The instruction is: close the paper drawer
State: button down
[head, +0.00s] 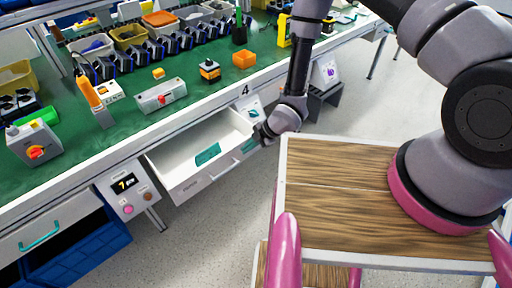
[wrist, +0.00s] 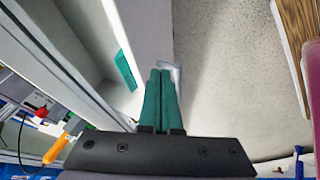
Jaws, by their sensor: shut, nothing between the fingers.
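The paper drawer (head: 180,188) is a white drawer pulled out from under the green-topped workbench. A flat teal item (head: 207,154) lies inside it, and it also shows in the wrist view (wrist: 124,70). The drawer's front panel (wrist: 146,30) runs down the middle of the wrist view. A grey bar handle (wrist: 176,72) shows on its outer side. My gripper (head: 250,145) is at the right end of the drawer front. In the wrist view its teal fingers (wrist: 160,72) are shut together and empty, with their tips beside the handle. I cannot tell whether they touch it.
A panel with a display and buttons (head: 131,190) hangs left of the drawer. Another drawer with a teal handle (head: 40,236) is at lower left, above blue bins (head: 80,245). My wood-topped base is at right. Grey floor (head: 220,225) lies clear before the drawer.

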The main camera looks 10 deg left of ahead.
jog(key=shift+w+a, duration=0.6)
jog(key=shift+a, duration=0.1)
jog(key=shift+a, duration=0.1)
